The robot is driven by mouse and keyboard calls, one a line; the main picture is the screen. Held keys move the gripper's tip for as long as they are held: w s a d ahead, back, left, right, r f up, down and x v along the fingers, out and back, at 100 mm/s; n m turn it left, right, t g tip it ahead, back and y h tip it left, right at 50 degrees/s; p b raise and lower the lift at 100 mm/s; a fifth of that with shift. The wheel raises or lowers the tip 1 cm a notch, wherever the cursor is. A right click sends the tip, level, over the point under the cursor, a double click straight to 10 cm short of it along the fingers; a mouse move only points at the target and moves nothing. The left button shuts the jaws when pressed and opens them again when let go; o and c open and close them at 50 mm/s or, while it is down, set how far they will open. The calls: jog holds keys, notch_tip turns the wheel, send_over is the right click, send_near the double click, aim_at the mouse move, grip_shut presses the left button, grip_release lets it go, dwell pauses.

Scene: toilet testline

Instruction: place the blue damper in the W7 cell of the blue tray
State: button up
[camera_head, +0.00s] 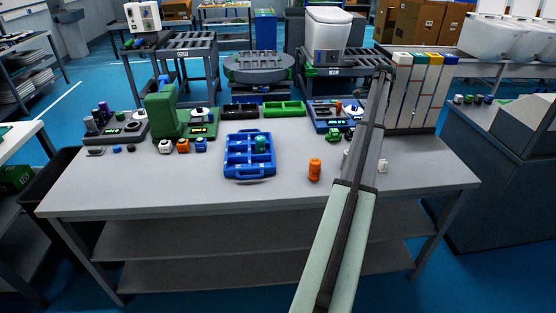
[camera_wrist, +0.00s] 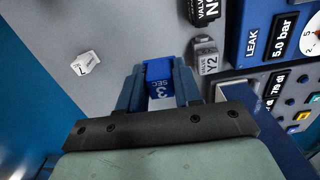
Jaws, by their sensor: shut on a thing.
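In the wrist view my gripper (camera_wrist: 159,88) is shut on a small blue block-like part marked "3 SEC" (camera_wrist: 159,72), which looks like the blue damper. Grey tabletop shows beyond it. In the head view the blue tray (camera_head: 249,174) lies on the middle of the table, with a green part (camera_head: 261,144) in its right side. The tray's cell labels are too small to read there. My arm crosses the right part of the head view and hides the gripper and the held part. The tray is not in the wrist view.
An orange cylinder (camera_head: 314,169) stands right of the tray. In the wrist view a blue LEAK panel (camera_wrist: 262,45) and a grey Y2 valve (camera_wrist: 205,58) are at the right, and a white piece (camera_wrist: 88,63) is at the left. The table's front middle is clear.

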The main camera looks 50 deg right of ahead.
jog(key=w+a+n, duration=0.1)
jog(key=w+a, duration=0.3)
jog(key=w, duration=0.4)
jog(key=w+a+n, duration=0.1)
jog(key=w+a, duration=0.3)
jog(key=w, duration=0.4)
jog(key=r+n, duration=0.2)
jog(key=n, duration=0.1)
send_over(260, 158)
jog(key=w+d, duration=0.2)
jog(key=d, duration=0.2)
jog(key=shift+d+f, duration=0.1)
jog(key=shift+d, duration=0.05)
jog(key=s+a+m, duration=0.2)
jog(key=s+a, duration=0.2)
jog(key=a, duration=0.3)
jog(key=shift+s+d+f+m, duration=0.15)
jog(key=shift+f+m, duration=0.45)
jog(key=shift+f, duration=2.1)
jog(key=shift+s+f+m, duration=0.1)
jog(key=shift+f+m, duration=0.5)
jog(key=shift+f, duration=2.1)
jog(key=shift+f, duration=0.15)
